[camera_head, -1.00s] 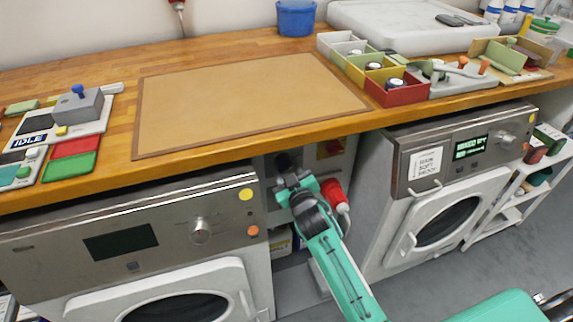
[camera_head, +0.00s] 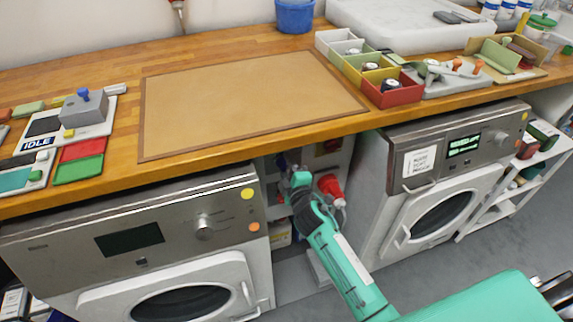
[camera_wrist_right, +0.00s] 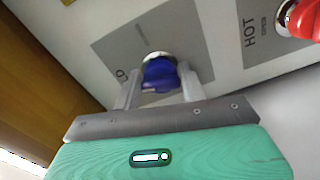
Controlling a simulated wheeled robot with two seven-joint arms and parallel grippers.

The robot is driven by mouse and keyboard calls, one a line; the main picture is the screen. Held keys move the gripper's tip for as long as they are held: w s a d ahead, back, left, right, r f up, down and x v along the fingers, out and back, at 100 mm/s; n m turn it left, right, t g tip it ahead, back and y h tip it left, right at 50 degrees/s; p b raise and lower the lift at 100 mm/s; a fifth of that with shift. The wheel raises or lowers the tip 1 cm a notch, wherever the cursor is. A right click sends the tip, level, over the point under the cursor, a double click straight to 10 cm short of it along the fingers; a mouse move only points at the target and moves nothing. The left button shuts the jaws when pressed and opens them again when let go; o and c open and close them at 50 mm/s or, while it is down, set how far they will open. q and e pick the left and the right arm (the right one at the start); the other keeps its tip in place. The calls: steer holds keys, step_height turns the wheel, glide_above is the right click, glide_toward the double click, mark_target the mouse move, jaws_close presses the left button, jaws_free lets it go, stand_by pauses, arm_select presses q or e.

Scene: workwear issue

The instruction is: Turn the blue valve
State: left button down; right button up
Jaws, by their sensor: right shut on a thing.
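The blue valve (camera_wrist_right: 160,74) shows in the right wrist view on a light wall plate with a grey panel, its label partly covered, with only a "D" readable. My right gripper (camera_wrist_right: 161,88) is shut on the valve, with one finger on each side of it. In the head view my right gripper (camera_head: 294,176) reaches into the gap between the two machines, and the valve is mostly hidden in shadow there. My left gripper is not in view.
A red valve (camera_wrist_right: 304,18) labelled HOT sits right of the blue one. Washing machines (camera_head: 70,245) and (camera_head: 375,215) flank the gap. The wooden counter (camera_head: 225,165) overhangs it.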

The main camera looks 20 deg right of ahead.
steer(key=shift+n, duration=1.3)
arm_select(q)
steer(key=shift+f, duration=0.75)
arm_select(e)
steer(key=shift+n, duration=0.3)
steer(key=o, duration=1)
steer(key=shift+s, duration=0.1)
